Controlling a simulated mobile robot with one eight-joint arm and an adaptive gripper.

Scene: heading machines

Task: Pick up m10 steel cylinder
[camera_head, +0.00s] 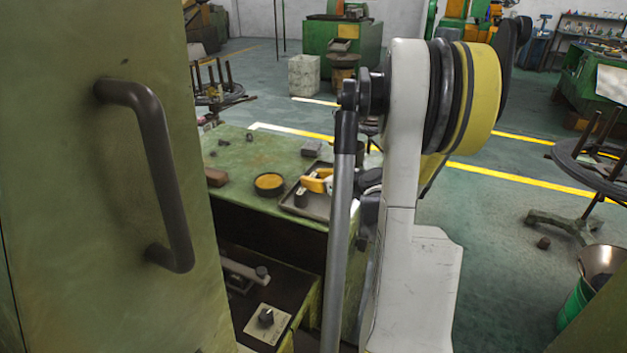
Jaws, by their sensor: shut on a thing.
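My gripper (306,187), yellow and dark, reaches in from the right, low over a shallow tray (313,212) on the green bench top. It is partly hidden behind the grey post and white link of my arm. It is shut on a small dark grey cylinder (301,199), which I take to be the m10 steel cylinder. The cylinder is upright at the tray's left part. I cannot tell whether it touches the tray floor.
A round tin with yellow contents (269,182) stands left of the tray. A brown block (216,177) and a grey block (312,147) lie on the green bench (245,151). A green cabinet door with a dark handle (165,170) fills the left.

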